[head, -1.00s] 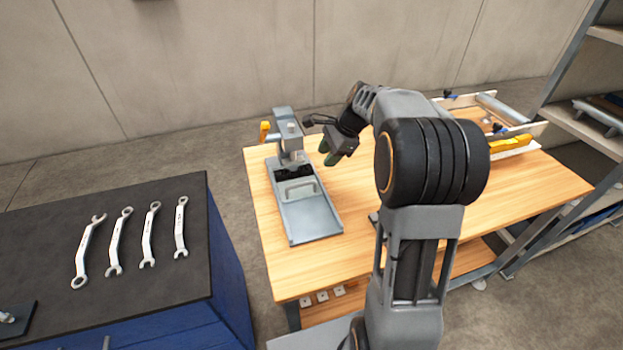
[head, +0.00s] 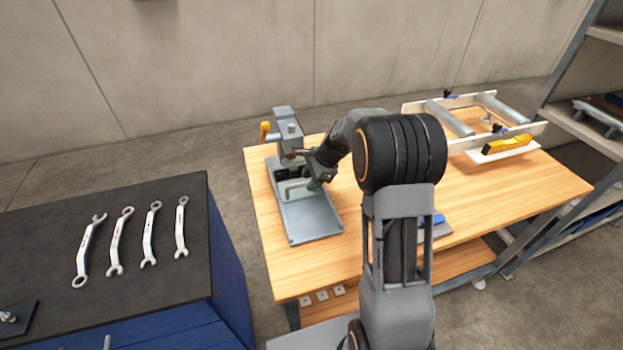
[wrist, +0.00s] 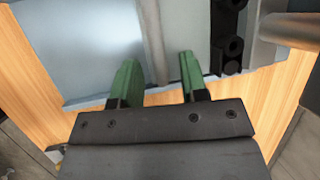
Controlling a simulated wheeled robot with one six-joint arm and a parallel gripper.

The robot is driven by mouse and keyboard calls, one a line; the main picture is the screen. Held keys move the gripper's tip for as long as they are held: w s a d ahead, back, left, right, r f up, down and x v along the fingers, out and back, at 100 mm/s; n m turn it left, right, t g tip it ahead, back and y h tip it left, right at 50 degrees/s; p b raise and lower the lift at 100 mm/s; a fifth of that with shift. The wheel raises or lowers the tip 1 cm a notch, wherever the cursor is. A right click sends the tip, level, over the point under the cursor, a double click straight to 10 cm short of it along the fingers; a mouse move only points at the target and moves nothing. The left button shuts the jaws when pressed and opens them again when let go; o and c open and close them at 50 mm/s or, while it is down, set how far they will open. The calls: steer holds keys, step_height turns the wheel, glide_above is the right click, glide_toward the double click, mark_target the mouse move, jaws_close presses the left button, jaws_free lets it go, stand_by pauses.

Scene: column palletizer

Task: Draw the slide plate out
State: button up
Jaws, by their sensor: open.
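A grey steel fixture stands on the left part of the wooden bench, with a long shallow tray (head: 312,222) reaching towards me. The slide plate (head: 284,195), a lighter piece with a raised bar handle, appears to sit in the tray just in front of the fixture's head (head: 288,135). My gripper (head: 313,184) is at the tray's right side, close to the handle, and partly hides it. In the wrist view my gripper's green fingers (wrist: 158,72) are apart, over the tray's edge, with nothing clearly held between them. Grey metal (wrist: 95,40) and black blocks (wrist: 230,40) lie beyond them.
A yellow-handled part (head: 264,132) stands at the fixture's left. A roller frame (head: 540,128) and a yellow level (head: 507,144) occupy the bench's right. A cabinet with several wrenches (head: 115,242) stands left. Shelving (head: 595,85) stands right. The bench middle is mostly clear.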

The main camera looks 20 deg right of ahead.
jaws_close()
stand_by(0.4)
